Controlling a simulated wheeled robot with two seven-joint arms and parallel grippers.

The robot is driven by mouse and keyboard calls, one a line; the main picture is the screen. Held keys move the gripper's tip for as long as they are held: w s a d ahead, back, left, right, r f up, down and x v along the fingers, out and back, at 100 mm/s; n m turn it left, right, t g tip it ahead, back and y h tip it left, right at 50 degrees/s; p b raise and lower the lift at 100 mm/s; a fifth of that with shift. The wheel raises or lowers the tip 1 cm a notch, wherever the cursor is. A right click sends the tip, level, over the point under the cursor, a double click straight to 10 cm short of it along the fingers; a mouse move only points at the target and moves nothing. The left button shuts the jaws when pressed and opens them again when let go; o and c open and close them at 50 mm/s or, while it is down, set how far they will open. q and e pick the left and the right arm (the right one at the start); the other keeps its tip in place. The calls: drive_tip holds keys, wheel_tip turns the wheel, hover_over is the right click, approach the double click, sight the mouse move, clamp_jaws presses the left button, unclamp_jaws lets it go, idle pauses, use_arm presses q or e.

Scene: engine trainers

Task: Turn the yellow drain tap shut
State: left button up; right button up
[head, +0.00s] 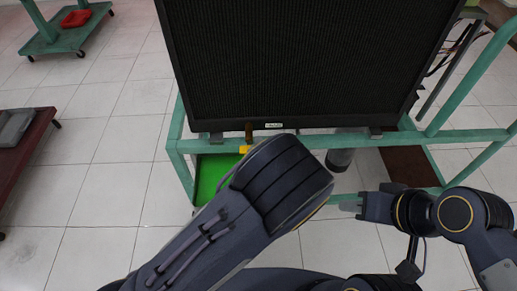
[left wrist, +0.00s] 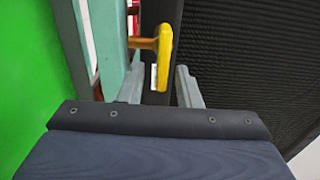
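The yellow drain tap (head: 244,149) shows as a small piece below the radiator, mostly hidden behind my left arm in the head view. In the left wrist view, the yellow tap handle (left wrist: 165,46) stands upright on a brown-orange stem. My left gripper (left wrist: 159,84) is open, with one finger on each side of the picture's middle. The handle lies just beyond the fingertips, in line with the gap and nearer the right finger; I see nothing gripped. In the head view my left gripper's fingers are hidden. My right gripper (head: 350,205) is off to the right, away from the tap, and its finger gap is unclear.
The large black radiator (head: 310,60) stands over the tap on a green frame (head: 440,137). A bright green tray (head: 212,175) lies below at the left. A dark cylinder (head: 340,158) is under the radiator.

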use_arm(q)
drive_tip(key=s, duration=0.7)
drive_tip(key=shift+s, duration=0.4)
